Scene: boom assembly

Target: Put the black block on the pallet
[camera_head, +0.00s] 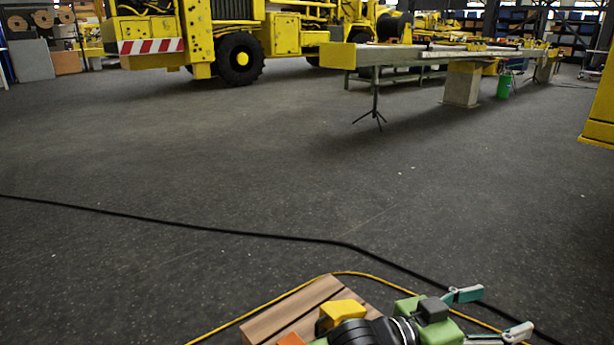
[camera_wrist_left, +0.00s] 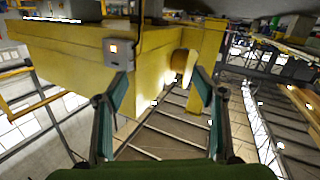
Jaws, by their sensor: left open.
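A wooden pallet (camera_head: 297,309) lies on the floor at the bottom middle of the head view, its near part cut off by the frame edge and partly covered by my left arm. My left gripper (camera_head: 496,311) is just right of the pallet, past its edge, above the floor. Its two teal-tipped fingers are spread apart. In the left wrist view the gripper (camera_wrist_left: 160,82) is open with nothing between the fingers. I cannot make out the black block in either view. My right gripper is not in view.
A black cable (camera_head: 290,237) and a yellow cable (camera_head: 247,313) run across the floor near the pallet. A yellow vehicle (camera_head: 283,34) and a long boom on supports (camera_head: 462,84) stand at the back. A yellow structure (camera_head: 601,110) is at the right edge. The middle floor is clear.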

